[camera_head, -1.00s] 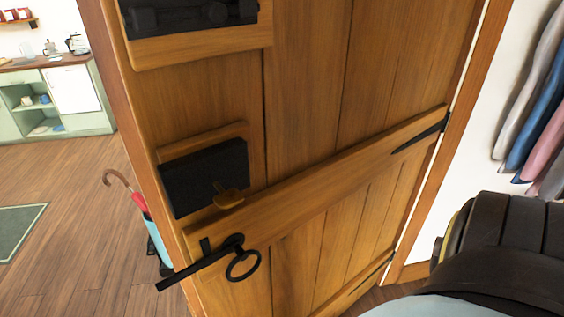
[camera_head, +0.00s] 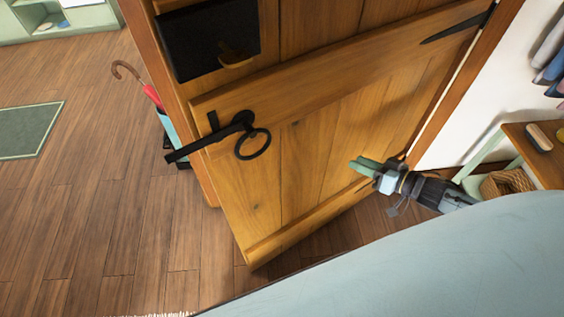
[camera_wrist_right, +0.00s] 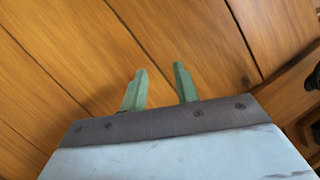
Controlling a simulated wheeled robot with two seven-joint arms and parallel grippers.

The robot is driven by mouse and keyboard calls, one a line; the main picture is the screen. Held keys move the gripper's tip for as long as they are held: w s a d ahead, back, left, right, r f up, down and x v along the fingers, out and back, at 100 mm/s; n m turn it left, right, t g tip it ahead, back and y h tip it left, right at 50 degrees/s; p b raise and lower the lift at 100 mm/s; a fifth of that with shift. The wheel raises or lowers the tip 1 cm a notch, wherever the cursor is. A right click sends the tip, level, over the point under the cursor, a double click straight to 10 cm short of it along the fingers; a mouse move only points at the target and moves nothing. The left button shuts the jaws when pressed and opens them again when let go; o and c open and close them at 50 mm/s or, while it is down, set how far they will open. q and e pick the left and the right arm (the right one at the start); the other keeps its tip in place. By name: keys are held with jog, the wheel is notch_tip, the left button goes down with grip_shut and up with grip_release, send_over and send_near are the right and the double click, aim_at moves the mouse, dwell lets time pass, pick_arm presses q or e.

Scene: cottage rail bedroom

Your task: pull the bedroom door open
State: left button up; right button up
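The wooden bedroom door (camera_head: 310,140) fills the middle of the head view, hinged on the right. Its lower left corner stands over the floor, nearer to me than the post's foot. How far it stands open is hard to tell. A black ring handle (camera_head: 253,144) hangs near the left edge, beside a black latch bar (camera_head: 205,142) that sticks out past that edge. My right gripper (camera_head: 357,165) is right of the ring, apart from it, pointing left. In the right wrist view its green fingers (camera_wrist_right: 160,72) are apart and empty before the door planks (camera_wrist_right: 100,45). My left gripper is not in view.
A dark lock box (camera_head: 205,40) sits above the ring. An umbrella (camera_head: 150,92) in a stand is left of the door. A small table (camera_head: 540,165) with a basket (camera_head: 507,183) stands at the right. The wooden floor (camera_head: 110,220) at the left is mostly clear.

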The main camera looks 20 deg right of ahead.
jog(key=s+a+r+n+g+y+b, duration=0.15)
jog(key=s+a+r+g+y, duration=0.3)
jog(key=r, duration=0.45)
jog(key=s+a+r+n+g+y, duration=0.2)
jog(key=a+r+n+g+y, duration=0.15)
jog(key=a+r+y, duration=0.4)
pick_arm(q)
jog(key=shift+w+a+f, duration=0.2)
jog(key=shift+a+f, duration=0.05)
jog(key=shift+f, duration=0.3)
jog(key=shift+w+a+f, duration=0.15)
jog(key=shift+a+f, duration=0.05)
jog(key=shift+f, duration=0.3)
pick_arm(e)
jog(key=w+a+r+m+h, duration=0.1)
jog(key=w+a, duration=0.3)
jog(key=a, duration=0.8)
jog(key=shift+w+a+r+h, duration=0.15)
jog(key=shift+a+r+h, duration=0.15)
jog(key=shift+a, duration=0.1)
jog(key=shift+c, duration=0.2)
jog(key=c, duration=0.5)
grip_shut()
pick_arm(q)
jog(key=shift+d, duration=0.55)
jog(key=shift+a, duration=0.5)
